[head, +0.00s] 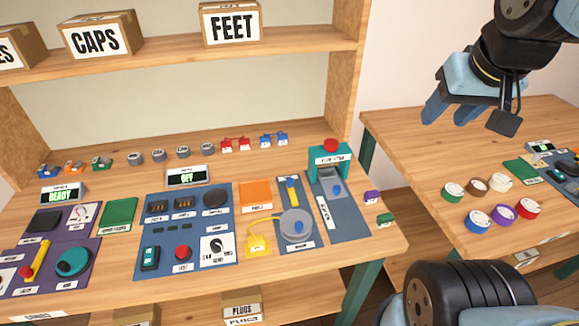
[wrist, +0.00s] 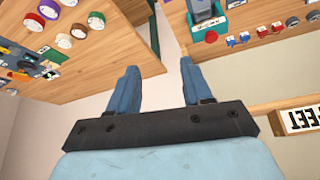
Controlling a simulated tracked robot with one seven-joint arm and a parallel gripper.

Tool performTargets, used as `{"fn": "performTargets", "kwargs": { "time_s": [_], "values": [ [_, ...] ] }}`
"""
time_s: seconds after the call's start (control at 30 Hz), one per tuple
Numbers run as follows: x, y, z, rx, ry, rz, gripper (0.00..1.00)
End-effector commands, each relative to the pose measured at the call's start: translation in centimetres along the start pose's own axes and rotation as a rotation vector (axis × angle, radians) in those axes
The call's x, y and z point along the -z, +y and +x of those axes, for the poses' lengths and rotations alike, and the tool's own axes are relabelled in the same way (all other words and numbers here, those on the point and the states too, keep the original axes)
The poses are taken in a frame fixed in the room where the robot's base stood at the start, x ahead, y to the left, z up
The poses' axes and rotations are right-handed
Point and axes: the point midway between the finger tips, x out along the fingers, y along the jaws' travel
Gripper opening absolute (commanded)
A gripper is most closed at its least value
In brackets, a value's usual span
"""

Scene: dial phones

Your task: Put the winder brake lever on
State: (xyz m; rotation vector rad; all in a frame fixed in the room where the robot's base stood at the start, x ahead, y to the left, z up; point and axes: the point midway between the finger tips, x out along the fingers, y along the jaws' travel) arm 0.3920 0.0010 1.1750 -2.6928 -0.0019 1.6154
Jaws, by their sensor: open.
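My gripper (head: 449,112) is open and empty, high in the air near the shelf's right end, above the gap between the two tables. In the wrist view its two blue fingers (wrist: 158,70) stand apart with nothing between them. On the main table, a round grey unit with a blue centre (head: 295,228) sits on a blue mat, with a small yellow part beside it. A switch panel with a green display (head: 540,147) lies at the right edge on the side table. I cannot tell which of these is the winder, or whether its brake lever is in view; labels are too small.
Several coloured reels (head: 477,217) stand on the side table (head: 400,130). A teal-topped press (head: 330,170) with a red knob rises at the main table's right. Boxes marked CAPS (head: 98,38) and FEET (head: 231,26) sit on the shelf. Space around my gripper is clear.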

Motion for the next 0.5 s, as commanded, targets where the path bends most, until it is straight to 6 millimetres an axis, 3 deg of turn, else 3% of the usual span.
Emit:
{"fn": "performTargets", "kwargs": {
  "time_s": [0.23,0.5],
  "values": [
    [2.4,-1.4,1.9,0.049,-0.066,0.004,0.49],
    [6.2,-6.4,6.6,0.106,-0.197,0.017,0.49]
  ]
}}
